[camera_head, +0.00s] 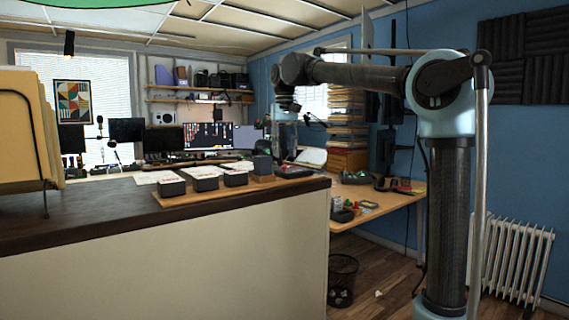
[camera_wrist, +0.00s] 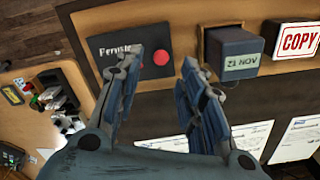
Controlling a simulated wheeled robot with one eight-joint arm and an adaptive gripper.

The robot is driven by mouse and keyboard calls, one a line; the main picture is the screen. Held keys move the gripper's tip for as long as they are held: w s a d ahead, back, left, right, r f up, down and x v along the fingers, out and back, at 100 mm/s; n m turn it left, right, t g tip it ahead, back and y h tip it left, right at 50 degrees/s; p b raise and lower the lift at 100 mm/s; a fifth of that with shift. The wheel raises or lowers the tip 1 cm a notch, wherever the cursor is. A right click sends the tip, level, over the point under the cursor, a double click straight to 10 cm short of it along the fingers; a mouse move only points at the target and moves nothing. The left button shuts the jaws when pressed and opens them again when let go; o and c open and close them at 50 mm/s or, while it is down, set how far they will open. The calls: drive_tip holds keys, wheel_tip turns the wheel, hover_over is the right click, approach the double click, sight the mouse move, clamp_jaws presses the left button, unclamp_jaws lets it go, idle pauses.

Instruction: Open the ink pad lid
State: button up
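The ink pad (camera_wrist: 112,43) is a flat dark case with pale lettering and a round red knob (camera_wrist: 160,57) at its right side. Its lid looks closed. In the head view the ink pad (camera_head: 294,172) lies near the right end of the counter, below my gripper (camera_head: 285,150). In the wrist view my gripper (camera_wrist: 166,67) has its two fingers spread apart with nothing between them. The left finger covers part of the pad's lower right area. The red knob shows between the fingertips, nearer the left one. I cannot tell the exact height of the fingers above the pad.
A grey date stamp block (camera_wrist: 232,55) stands just right of the pad, close to my right finger. A COPY stamp box (camera_wrist: 297,40) is beyond it. These stand on a wooden board (camera_head: 180,198). Papers (camera_wrist: 295,140) lie nearby. A lower desk (camera_head: 400,199) holds small items.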

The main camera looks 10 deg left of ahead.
drive_tip(key=shift+f, duration=2.1)
